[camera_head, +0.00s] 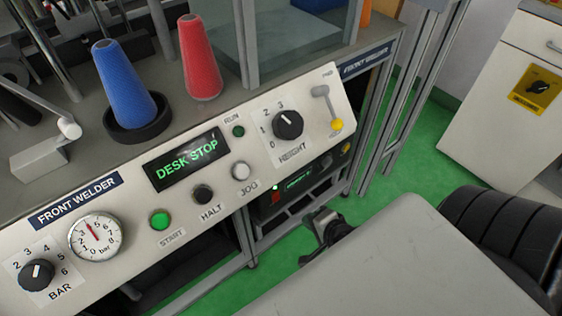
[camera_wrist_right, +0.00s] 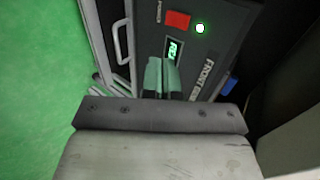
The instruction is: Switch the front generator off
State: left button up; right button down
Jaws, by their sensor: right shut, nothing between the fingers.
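The front generator (camera_head: 322,174) is a dark box with a green-lit display, under the welder's front panel. The red switch also shows in the head view (camera_head: 275,196). My right gripper (camera_head: 322,216) is shut and empty, below and in front of the generator. In the wrist view its fingertips (camera_wrist_right: 162,62) overlap the display's lower end, below the switch; contact cannot be told. My left gripper is not in view.
Blue (camera_head: 124,84) and red (camera_head: 200,60) cones stand on the desk. Metal frame posts flank the generator; green floor (camera_head: 408,160) is clear at right.

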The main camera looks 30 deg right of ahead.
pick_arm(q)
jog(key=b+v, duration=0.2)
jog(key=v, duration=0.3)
pick_arm(e)
send_near(277, 200)
jog(key=b+x, duration=0.3)
jog(key=x, duration=0.4)
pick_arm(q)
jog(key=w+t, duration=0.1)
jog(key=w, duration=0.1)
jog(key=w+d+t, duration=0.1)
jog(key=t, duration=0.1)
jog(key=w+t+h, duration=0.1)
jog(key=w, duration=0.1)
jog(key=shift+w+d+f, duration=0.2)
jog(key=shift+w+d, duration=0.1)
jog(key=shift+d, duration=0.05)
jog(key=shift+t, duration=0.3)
